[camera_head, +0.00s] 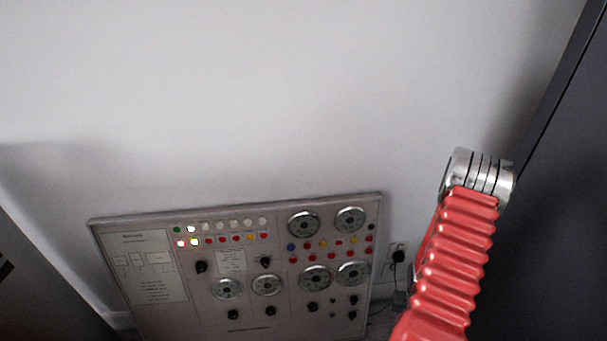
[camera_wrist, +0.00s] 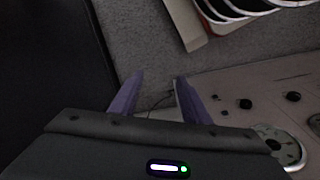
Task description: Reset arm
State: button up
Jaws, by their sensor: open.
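My arm's red ribbed sleeve and silver ringed joint rise at the right of the head view. My gripper's fingertips do not show there. In the wrist view my gripper (camera_wrist: 158,80) shows as two purplish fingers, spread apart with nothing between them. The control panel (camera_head: 212,275) stands low in the head view, to the left of my arm, with dials, knobs and coloured lamps. Part of the panel (camera_wrist: 240,85) also shows at the right of the wrist view, beside and beyond the fingers.
A dark cabinet-like surface (camera_head: 560,200) stands close on the right of my arm. It seems to fill the left of the wrist view. A wall socket (camera_head: 397,256) with a plug is right of the panel. The white wall (camera_head: 250,100) above is bare.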

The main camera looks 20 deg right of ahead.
jog(key=w+a+r+n, duration=0.15)
jog(key=a+r, duration=0.25)
jog(key=r, duration=0.5)
jog(key=w+a+r, duration=0.3)
jog(key=r, duration=0.6)
jog(key=w+a+r, duration=0.2)
jog(key=a+r, duration=0.2)
jog(key=r, duration=0.5)
jog(key=s+a+r+n+t, duration=0.2)
jog(key=a+r+n+t, duration=0.4)
jog(key=a+r, duration=1.8)
notch_tip(320, 180, up, 3)
jog(key=shift+f+t, duration=0.2)
jog(key=shift+t, duration=0.1)
jog(key=shift+c, duration=0.6)
